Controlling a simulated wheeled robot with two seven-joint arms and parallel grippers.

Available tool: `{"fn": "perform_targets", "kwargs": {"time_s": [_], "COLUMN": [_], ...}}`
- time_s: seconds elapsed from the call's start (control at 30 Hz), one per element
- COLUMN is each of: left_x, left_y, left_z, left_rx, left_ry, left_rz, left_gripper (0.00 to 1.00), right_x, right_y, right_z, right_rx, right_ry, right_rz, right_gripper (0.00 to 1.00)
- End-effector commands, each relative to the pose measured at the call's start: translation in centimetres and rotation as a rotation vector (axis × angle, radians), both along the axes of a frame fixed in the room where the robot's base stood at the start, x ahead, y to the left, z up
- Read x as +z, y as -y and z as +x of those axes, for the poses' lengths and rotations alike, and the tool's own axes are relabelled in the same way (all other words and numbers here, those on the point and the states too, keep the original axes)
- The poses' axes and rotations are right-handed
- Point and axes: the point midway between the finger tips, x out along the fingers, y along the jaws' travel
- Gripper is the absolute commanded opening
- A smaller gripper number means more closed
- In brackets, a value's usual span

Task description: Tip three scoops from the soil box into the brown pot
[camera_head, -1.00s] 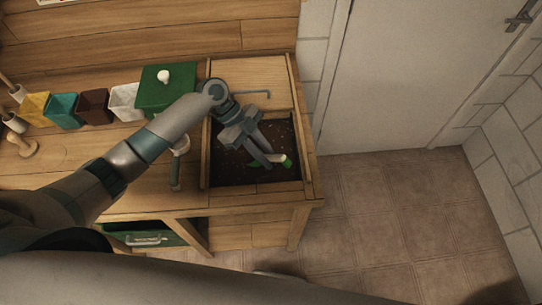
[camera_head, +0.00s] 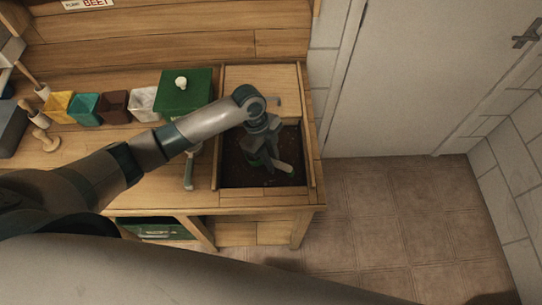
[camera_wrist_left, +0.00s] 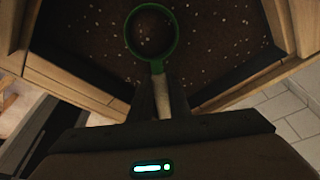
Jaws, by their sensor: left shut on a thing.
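My left gripper (camera_head: 262,162) is shut on the scoop and is over the soil box. The scoop shows a pale handle and a bit of green in the head view (camera_head: 284,168). In the left wrist view its green round rim (camera_wrist_left: 153,67) is over the dark, speckled soil (camera_wrist_left: 205,40); I cannot tell whether the scoop holds soil or touches it. The soil box (camera_head: 311,165) has wooden walls and stands at the right end of the bench. The brown pot (camera_head: 113,106) stands in a row to the left. My right gripper is not in view.
A white pot (camera_head: 143,104), a teal pot (camera_head: 84,108) and a yellow pot (camera_head: 57,106) flank the brown one. A green lidded box (camera_head: 184,97) stands between the pots and the soil box. A tool (camera_head: 189,170) is at the bench's front, left of the soil box.

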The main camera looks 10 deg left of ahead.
Motion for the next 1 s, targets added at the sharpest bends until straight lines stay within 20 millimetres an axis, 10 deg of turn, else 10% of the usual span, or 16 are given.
{"fn": "perform_targets", "kwargs": {"time_s": [1.0], "left_x": [6.6], "left_y": [2.5], "left_z": [-0.8], "left_rx": [-0.002], "left_ry": [0.089], "left_rz": [0.223], "left_gripper": [0.0], "right_x": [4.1], "right_y": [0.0], "right_z": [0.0], "right_rx": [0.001], "right_ry": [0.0], "right_rz": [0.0], "right_gripper": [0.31]}}
